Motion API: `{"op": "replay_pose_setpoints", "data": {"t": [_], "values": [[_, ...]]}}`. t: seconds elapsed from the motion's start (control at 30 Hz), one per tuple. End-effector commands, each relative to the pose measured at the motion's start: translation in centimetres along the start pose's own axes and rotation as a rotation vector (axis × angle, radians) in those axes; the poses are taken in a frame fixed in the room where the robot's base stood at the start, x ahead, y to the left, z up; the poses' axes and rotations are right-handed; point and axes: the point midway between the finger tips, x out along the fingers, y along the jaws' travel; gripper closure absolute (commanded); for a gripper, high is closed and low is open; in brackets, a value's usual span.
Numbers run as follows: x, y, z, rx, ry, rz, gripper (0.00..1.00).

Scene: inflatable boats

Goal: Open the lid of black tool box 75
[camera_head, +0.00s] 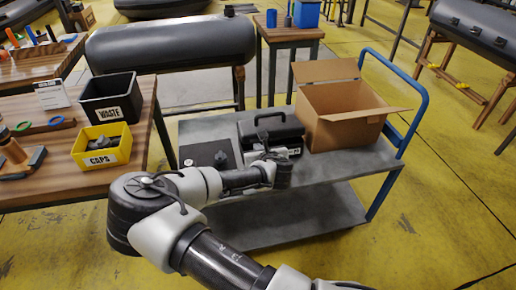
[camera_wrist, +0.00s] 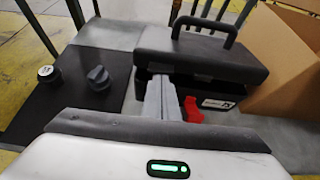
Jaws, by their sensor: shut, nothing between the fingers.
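The black tool box (camera_head: 283,132) stands on the grey cart, its carrying handle upright on the lid. In the wrist view its lid (camera_wrist: 205,62) lies over the body, with a dark band below the front edge; I cannot tell whether the lid is slightly raised. A red latch (camera_wrist: 193,110) and a white label (camera_wrist: 218,104) show on the front. My gripper (camera_wrist: 160,90) is shut and empty, its fingertips at the front of the box, under the lid's edge and left of the latch. Contact is unclear. In the head view, my wrist partly hides the box front.
An open cardboard box (camera_head: 342,112) stands close on the right of the tool box. A dark panel with knobs (camera_wrist: 82,90) lies to the left. The cart (camera_head: 335,167) has a blue handle rail. A wooden table (camera_head: 75,175) with black and yellow bins stands left.

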Motion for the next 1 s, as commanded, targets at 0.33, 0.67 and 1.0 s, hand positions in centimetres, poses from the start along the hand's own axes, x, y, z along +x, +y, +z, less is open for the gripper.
{"op": "replay_pose_setpoints", "data": {"t": [0.33, 0.67, 1.0], "values": [[-0.6, 0.0, 2.5, 0.001, -0.002, -0.001, 1.00], [-0.6, 0.0, 2.9, 0.001, -0.001, 0.000, 1.00], [-0.6, 0.1, 4.0, 0.001, -0.002, 0.002, 1.00]]}}
